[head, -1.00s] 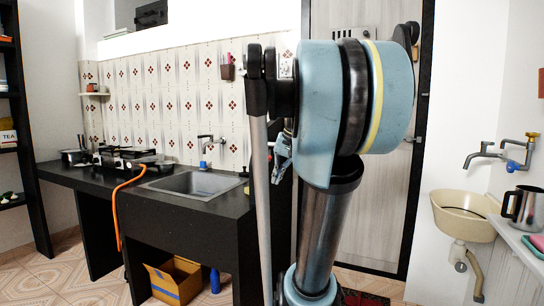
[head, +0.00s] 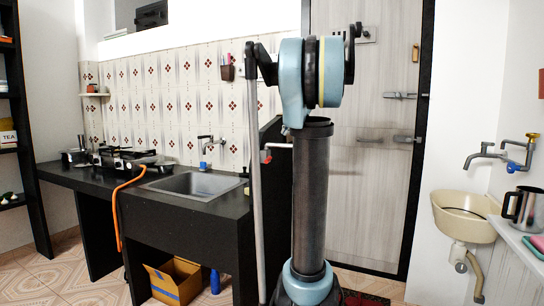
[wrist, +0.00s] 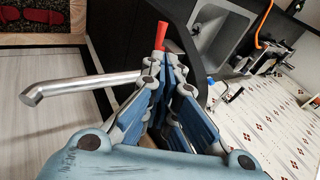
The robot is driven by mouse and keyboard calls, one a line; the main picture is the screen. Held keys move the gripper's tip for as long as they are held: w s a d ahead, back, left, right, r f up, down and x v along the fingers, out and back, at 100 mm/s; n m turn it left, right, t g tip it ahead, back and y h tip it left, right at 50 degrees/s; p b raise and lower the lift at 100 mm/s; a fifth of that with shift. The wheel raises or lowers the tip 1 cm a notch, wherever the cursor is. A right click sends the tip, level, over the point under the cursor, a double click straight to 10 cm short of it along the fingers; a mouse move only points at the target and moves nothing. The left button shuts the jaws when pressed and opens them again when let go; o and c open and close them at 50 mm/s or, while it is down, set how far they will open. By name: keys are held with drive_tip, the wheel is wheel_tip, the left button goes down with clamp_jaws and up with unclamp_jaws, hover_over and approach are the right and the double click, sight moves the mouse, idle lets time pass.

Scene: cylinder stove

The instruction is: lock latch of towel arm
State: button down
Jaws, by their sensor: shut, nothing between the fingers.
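In the wrist view, a silver bar with a bent end (wrist: 85,87), which looks like the towel arm, sticks out to the left from behind my gripper. A small red lever (wrist: 163,35), probably its latch, shows just beyond the fingertips. My gripper (wrist: 166,66) is shut and empty, with its tips close to the red lever; I cannot tell whether they touch it. The bar's mount is hidden behind the fingers. In the head view, the red piece (head: 265,155) and a short part of the bar (head: 280,146) show beside the dark partition. My gripper is hidden there behind my arm.
A dark counter (head: 130,194) with a sink (head: 195,184), a stove (head: 120,158) and an orange hose (head: 116,213) stands left. A pale door (head: 365,200) is behind my arm. A cream basin (head: 465,215) hangs at right. A cardboard box (head: 172,280) sits under the counter.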

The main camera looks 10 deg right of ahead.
sight(270, 158)
drive_tip(key=shift+f, duration=0.1)
drive_tip(key=x, duration=1.4)
drive_tip(key=shift+d, duration=0.15)
